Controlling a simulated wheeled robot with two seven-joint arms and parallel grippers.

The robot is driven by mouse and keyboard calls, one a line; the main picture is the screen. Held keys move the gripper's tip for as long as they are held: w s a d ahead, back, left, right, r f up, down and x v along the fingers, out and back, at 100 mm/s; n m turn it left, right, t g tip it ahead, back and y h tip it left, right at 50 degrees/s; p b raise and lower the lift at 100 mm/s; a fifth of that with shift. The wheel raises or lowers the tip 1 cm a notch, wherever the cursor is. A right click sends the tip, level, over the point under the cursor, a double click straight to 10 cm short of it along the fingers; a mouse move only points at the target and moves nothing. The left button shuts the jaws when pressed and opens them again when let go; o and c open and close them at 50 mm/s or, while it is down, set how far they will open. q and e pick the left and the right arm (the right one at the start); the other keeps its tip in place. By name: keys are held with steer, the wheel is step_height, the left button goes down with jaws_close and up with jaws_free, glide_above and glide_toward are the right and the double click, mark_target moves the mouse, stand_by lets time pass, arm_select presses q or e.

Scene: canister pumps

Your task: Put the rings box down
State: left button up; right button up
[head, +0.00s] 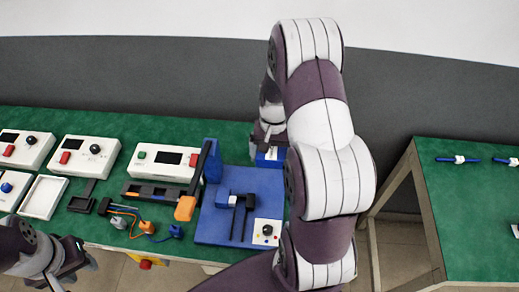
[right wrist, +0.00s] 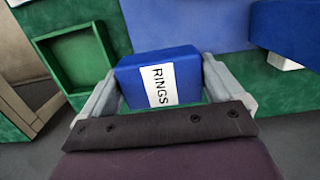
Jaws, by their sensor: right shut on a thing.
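The rings box (right wrist: 135,72) is blue with a white label reading RINGS. In the right wrist view it sits between the two grey fingers of my right gripper (right wrist: 162,76), which is shut on it. In the head view the box (head: 272,160) shows partly behind my right arm, by the back right corner of the blue board (head: 212,228). I cannot tell whether its underside touches the table. My left gripper (head: 78,262) is low at the left, apart from the box, and its jaw opening is unclear.
A green open tray (right wrist: 75,58) is left of the box in the right wrist view. The green table (head: 105,190) holds several white instrument boxes, a white tray (head: 43,197) and small cabled connectors (head: 145,227). A second green table (head: 465,215) stands at the right across a gap.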

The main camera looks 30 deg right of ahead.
steer(key=w+d+f, duration=0.2)
steer(key=w, duration=0.1)
steer(key=shift+w+d+f, duration=0.2)
steer(key=shift+d+f, duration=0.1)
steer(key=w+f, duration=0.1)
steer(key=w+d+f, duration=0.1)
steer(key=w, duration=0.1)
steer(key=f, duration=0.2)
steer(key=f+p, duration=0.1)
steer(key=shift+s+f, duration=0.15)
steer(key=shift+s, duration=0.1)
steer(key=shift+f, duration=0.15)
arm_select(q)
steer(key=shift+d+r, duration=0.15)
steer(key=shift+r, duration=0.5)
arm_select(e)
steer(key=shift+w+f, duration=0.1)
steer(key=shift+w, duration=0.05)
